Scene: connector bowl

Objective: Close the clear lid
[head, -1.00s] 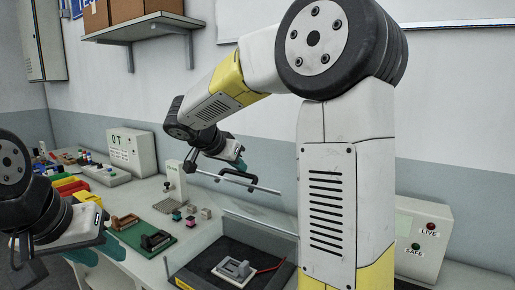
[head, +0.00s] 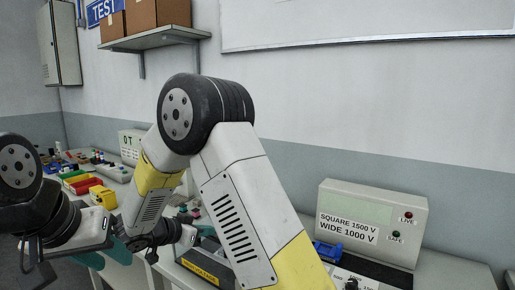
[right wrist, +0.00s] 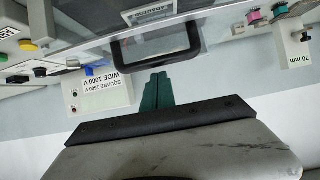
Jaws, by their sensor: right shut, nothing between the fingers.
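In the right wrist view, the clear lid (right wrist: 85,45) shows as a see-through panel with a pale edge. Its black handle (right wrist: 118,52) is a squared loop at that edge. My right gripper (right wrist: 157,78) has its teal fingers together and empty, close to the handle in the picture; I cannot tell whether they touch it. In the head view, my right arm hides most of the lid, so its angle is unclear. A dark box with a yellow label (head: 200,270) shows below my right forearm. My left gripper (head: 103,256) is open and empty at the left.
A grey tester box labelled "SQUARE 1500 V" (head: 372,222) stands at the back right. A blue part (head: 327,251) lies before it. Coloured bins (head: 80,183) and a yellow item (head: 103,197) sit at the left. A wall shelf (head: 155,37) holds cardboard boxes.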

